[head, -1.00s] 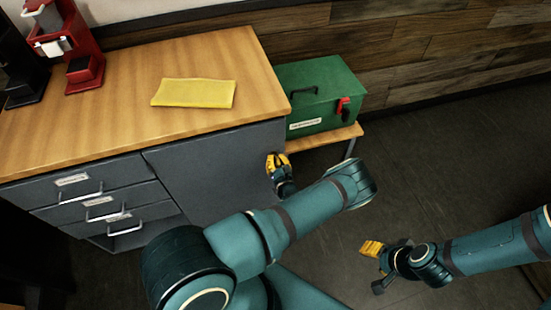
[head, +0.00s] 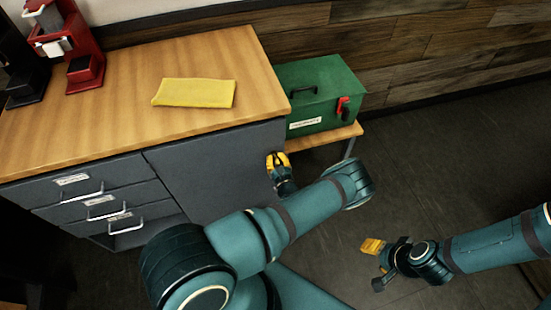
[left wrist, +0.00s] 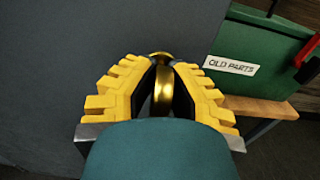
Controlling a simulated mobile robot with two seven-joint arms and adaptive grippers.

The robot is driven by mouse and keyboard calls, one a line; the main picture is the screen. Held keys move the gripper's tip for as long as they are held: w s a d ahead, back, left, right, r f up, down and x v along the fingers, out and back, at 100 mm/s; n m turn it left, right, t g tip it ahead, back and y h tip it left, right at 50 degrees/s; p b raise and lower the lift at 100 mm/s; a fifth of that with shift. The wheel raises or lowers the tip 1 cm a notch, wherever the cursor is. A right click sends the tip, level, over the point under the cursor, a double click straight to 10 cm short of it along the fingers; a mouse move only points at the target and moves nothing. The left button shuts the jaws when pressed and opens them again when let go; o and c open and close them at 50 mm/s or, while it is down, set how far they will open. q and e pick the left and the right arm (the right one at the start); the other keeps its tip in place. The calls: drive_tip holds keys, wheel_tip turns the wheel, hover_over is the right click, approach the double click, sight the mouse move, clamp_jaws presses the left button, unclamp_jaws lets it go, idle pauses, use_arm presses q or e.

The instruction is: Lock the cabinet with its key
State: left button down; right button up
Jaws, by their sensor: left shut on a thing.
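The grey cabinet (head: 215,170) stands under a wooden top, and its plain right-hand door looks closed. My left gripper (head: 278,158) is at the right part of that door. In the left wrist view the yellow fingers of the left gripper (left wrist: 163,85) are shut on a brass key (left wrist: 163,92). The key's round bow shows between the fingers, and a round brass piece shows beyond it against the cabinet front. I cannot tell how deep the key sits in the lock. My right gripper (head: 372,248) is over the floor at right, apart from everything; its jaws are unclear.
A green toolbox (head: 318,95) with a red latch sits on a low wooden bench (head: 325,138) right of the cabinet. A yellow cloth (head: 194,93) and a red brewer (head: 72,50) are on the top. Drawers (head: 95,200) are at left. The floor at right is clear.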

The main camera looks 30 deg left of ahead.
use_arm(q)
drive_tip(key=c, duration=1)
unclamp_jaws()
drive_tip(key=v, duration=1.2)
